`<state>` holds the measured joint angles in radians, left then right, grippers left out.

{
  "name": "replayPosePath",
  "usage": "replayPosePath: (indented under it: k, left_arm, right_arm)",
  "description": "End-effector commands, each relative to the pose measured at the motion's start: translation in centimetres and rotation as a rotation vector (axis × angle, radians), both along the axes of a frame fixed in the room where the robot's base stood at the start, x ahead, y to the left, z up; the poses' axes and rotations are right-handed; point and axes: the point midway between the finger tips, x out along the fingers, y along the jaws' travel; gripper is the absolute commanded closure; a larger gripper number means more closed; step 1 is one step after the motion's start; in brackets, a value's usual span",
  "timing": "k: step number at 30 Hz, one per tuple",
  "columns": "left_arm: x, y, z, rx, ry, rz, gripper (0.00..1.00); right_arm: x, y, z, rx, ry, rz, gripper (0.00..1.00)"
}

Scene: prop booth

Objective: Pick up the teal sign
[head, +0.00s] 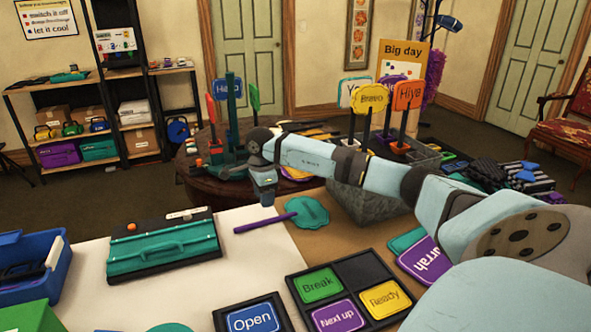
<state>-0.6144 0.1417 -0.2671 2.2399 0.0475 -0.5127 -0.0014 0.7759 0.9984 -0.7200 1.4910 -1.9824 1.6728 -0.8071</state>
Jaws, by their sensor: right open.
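A teal sign (307,212) with a cloud-like outline lies flat on the table, face plain as seen from here. Its purple stick handle (262,223) points left across the white surface. My right gripper (266,201) hangs pointing down just behind the handle, left of the teal head. It is open, with nothing seen between its fingers; its gap is small in the picture, and I cannot tell its exact height above the table. My left gripper is out of view.
A black tray (350,290) of word cards lies in front. A grey block-like bin (366,204) stands behind right. White table around the handle is clear.

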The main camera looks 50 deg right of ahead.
Motion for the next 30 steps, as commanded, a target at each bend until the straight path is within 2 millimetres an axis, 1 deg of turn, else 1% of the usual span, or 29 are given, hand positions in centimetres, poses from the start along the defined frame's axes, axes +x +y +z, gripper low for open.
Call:
replayPosePath:
  k: [1,3,11,14,17,21,24,28,29,30]
  left_arm:
    - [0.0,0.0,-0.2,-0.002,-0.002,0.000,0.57]
    - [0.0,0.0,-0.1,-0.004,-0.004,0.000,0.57]
    - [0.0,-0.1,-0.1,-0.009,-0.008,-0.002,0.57]
    - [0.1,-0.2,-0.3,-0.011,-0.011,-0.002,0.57]
    - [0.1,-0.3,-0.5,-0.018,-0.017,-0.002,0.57]
    - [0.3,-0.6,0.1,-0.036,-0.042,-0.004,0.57]
    - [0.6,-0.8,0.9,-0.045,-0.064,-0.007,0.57]
    - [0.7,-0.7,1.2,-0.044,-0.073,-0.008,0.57]
    - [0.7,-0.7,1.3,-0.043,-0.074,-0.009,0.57]
    - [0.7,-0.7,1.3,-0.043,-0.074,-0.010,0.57]
  right_arm:
    - [0.0,0.1,-1.2,0.002,0.002,0.000,0.53]
    - [0.0,0.1,-2.1,0.003,0.001,0.000,0.53]
    - [0.0,0.1,-3.7,0.003,-0.001,0.001,0.53]
    - [0.0,0.2,-4.9,0.004,0.000,0.001,0.53]
    - [0.0,0.3,-6.6,0.004,0.001,0.000,0.53]
    - [0.0,0.3,-8.2,0.004,0.000,0.000,0.53]
    - [0.0,0.2,-8.3,0.004,-0.002,0.000,0.53]
    - [0.0,0.2,-8.3,0.003,-0.001,0.000,0.53]
    - [0.0,0.2,-8.3,0.003,-0.001,0.000,0.60]
    - [0.0,0.2,-8.3,0.003,-0.001,0.000,0.69]
